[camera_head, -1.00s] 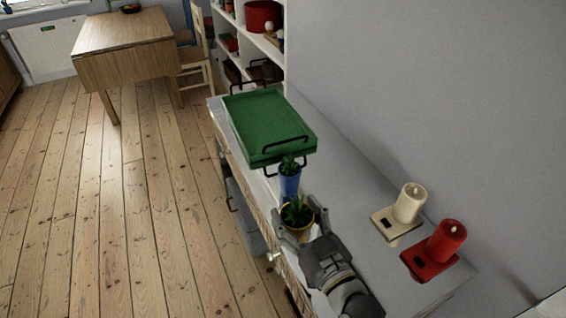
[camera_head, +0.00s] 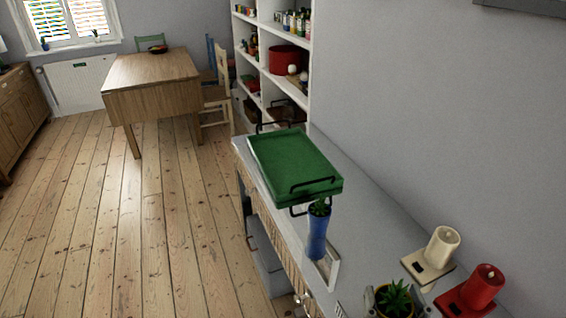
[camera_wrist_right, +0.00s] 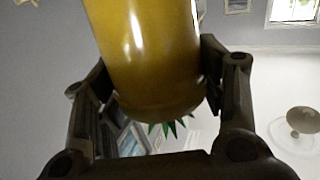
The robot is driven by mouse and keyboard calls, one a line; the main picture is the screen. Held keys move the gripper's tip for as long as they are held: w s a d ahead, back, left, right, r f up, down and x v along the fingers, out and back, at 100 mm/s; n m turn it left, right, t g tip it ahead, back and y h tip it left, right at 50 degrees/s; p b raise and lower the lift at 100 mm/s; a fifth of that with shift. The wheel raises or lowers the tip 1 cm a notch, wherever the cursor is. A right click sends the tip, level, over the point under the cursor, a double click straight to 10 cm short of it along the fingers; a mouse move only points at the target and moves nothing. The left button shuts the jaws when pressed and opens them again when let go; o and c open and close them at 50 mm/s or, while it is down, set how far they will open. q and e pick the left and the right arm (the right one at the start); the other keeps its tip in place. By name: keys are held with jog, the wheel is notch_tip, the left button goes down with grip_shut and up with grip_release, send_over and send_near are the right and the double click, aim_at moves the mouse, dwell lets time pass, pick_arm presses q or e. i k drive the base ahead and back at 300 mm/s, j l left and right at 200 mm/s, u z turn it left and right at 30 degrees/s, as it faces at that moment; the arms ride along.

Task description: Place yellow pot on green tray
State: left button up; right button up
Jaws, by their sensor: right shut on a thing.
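The yellow pot (camera_head: 381,294) with a spiky green plant is at the bottom edge of the head view. My right gripper (camera_head: 398,306) is shut on it, with a finger on each side. In the right wrist view the yellow pot (camera_wrist_right: 150,50) fills the space between the fingers, and green leaf tips show below it. The green tray (camera_head: 293,160) with black handles lies on the grey cabinet top farther away, apart from the pot. My left gripper is in neither view.
A blue pot (camera_head: 317,236) with a plant stands at the tray's near end. A wall runs along the cabinet's right side. The tray's top is bare.

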aim_at(285, 153)
jog(key=i+j+z, duration=0.1)
jog(key=j, duration=0.3)
jog(key=i+j+z, duration=0.15)
jog(key=j, duration=0.3)
jog(key=i+j+z, duration=0.1)
jog(key=j, duration=0.35)
jog(key=i+j+z, duration=0.15)
jog(key=j, duration=0.3)
jog(key=i+j+z, duration=0.3)
jog(key=i+j, duration=0.15)
jog(key=i, duration=0.2)
jog(key=i+j+z, duration=0.25)
jog(key=i+j, duration=0.35)
jog(key=i, duration=0.35)
jog(key=l+z, duration=0.05)
